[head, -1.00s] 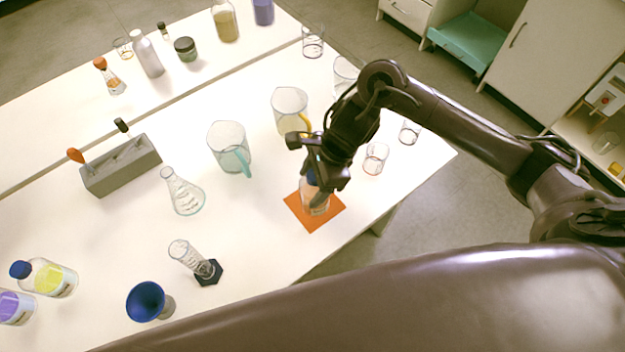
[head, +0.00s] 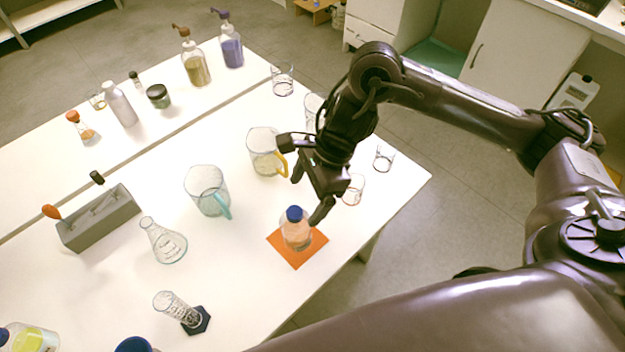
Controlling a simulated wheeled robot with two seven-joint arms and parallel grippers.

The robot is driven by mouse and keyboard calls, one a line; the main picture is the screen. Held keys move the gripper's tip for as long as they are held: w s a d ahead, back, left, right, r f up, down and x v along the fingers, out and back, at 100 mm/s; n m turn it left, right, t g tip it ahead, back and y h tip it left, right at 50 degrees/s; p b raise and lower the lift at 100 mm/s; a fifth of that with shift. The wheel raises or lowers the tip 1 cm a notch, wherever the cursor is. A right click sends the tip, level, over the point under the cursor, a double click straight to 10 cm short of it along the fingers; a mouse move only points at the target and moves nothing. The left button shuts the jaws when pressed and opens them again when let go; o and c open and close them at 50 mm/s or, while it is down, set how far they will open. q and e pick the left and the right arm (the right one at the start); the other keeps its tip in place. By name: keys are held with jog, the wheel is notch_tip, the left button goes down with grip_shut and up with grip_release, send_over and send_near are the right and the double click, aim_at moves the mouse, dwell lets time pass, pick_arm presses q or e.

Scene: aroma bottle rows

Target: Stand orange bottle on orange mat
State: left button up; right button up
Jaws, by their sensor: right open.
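The orange bottle (head: 295,232), clear with pale orange contents and a blue cap, stands upright on the orange mat (head: 297,259) near the table's front right edge. My right gripper (head: 308,202) is open and empty, just above and behind the bottle. Its fingers are apart from the bottle as far as I can see. My left gripper is not in view.
A beaker with a yellow handle (head: 263,150) stands close behind my right gripper. Small glasses (head: 353,190) stand to the right.

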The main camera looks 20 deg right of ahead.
jog(key=shift+v, duration=1.6)
